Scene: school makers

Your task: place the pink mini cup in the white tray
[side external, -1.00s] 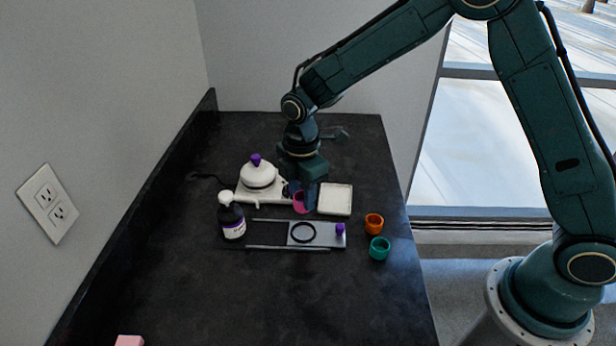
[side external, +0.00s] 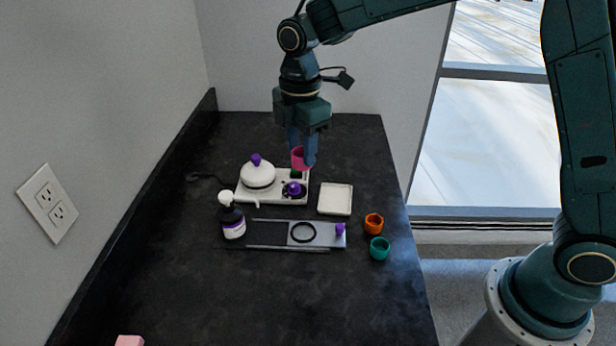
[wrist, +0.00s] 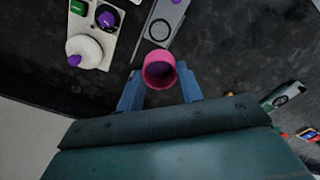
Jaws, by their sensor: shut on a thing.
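The pink mini cup (side external: 299,158) is held between the blue fingers of my gripper (side external: 303,152), lifted above the counter near the hot plate. In the wrist view the cup (wrist: 159,70) sits between the two fingertips of my gripper (wrist: 160,84), its open mouth facing the camera. The white tray (side external: 335,199) is a shallow square dish lying flat on the counter, below and to the right of the cup in the side view. It looks empty. I cannot make out the tray in the wrist view.
A white hot plate (side external: 272,198) with a white kettle (side external: 258,174) stands left of the tray. The front counter is mostly clear.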

